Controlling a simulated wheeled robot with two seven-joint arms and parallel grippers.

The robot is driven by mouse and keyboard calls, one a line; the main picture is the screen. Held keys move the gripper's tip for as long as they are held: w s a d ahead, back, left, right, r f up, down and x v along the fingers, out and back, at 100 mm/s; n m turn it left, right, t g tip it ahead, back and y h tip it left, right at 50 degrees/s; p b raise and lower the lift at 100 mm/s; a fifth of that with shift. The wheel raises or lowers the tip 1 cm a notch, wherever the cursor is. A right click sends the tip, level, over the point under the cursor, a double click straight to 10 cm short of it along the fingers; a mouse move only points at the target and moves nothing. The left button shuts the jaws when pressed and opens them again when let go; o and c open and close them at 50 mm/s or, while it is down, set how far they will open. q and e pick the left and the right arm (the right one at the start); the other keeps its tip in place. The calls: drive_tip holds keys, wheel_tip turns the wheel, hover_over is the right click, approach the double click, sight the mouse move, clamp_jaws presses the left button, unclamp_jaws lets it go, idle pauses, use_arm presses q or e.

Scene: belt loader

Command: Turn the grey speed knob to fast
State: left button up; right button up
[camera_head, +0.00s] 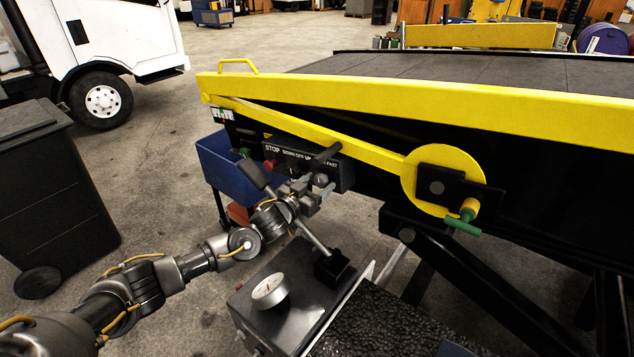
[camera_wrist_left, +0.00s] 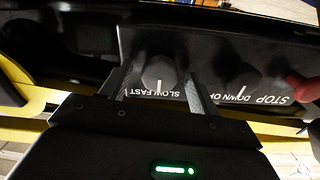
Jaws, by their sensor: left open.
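A white mark on the knob points towards the gap between the two words. My left gripper (camera_head: 311,189) is at the panel in the head view and covers part of it. In the left wrist view its two fingers (camera_wrist_left: 160,78) are open, one on each side of the knob. Whether they touch it cannot be told. My right gripper is not in view.
A dark selector with DOWN, OFF and UP lettering (camera_wrist_left: 240,76) and a red STOP button (camera_wrist_left: 301,88) sit beside the knob. A blue bin (camera_head: 222,170) stands left of the panel. The yellow rail (camera_head: 420,98) runs above. A gauge box (camera_head: 268,291) is below.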

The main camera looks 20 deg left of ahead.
use_arm(q)
drive_tip(key=c, duration=1)
drive_tip(key=shift+o, duration=0.2)
